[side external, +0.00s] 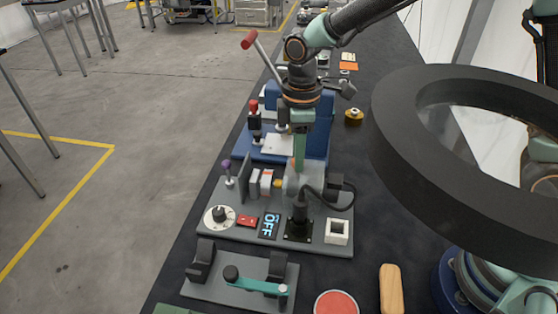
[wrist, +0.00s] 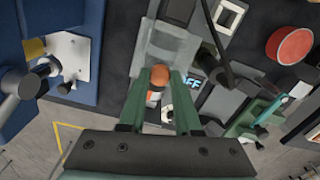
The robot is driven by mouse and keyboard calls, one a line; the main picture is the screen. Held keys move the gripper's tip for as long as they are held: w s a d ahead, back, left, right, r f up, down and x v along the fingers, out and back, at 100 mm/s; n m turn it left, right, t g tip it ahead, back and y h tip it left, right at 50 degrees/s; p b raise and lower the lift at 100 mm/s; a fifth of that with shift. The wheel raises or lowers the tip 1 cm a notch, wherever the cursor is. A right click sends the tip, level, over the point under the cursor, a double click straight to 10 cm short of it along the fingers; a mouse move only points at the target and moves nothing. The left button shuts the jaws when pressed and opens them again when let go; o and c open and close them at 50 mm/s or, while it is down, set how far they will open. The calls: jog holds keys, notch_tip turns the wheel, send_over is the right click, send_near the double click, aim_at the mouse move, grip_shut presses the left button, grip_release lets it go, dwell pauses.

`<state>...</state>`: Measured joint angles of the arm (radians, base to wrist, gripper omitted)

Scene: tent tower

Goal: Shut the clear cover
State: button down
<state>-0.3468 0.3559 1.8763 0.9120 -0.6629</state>
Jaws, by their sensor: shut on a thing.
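The clear cover (side external: 306,181) is a see-through piece at the back of the grey control panel (side external: 240,236), just below my gripper. It also shows in the wrist view (wrist: 172,48), beyond the fingertips. An orange-brown knob (wrist: 159,76) sits between my two green fingers and appears to belong to the cover. My gripper (side external: 297,154) points down and is shut on this knob. The fingers partly hide the knob and the cover's edge in the side view. I cannot tell the cover's exact tilt.
The panel carries a white dial (side external: 219,217), a red switch (side external: 247,220), an OFF display (side external: 270,225) and a black joystick (side external: 299,217). A blue fixture (side external: 318,142) stands behind. A large dark ring (side external: 400,170) blocks the right of the side view.

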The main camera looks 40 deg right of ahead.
send_over(256, 175)
jog(key=shift+r, duration=0.1)
dwell(0.3)
jog(key=c, duration=0.6)
grip_release()
notch_tip(256, 175, up, 12)
jog(key=shift+s+d, duration=0.1)
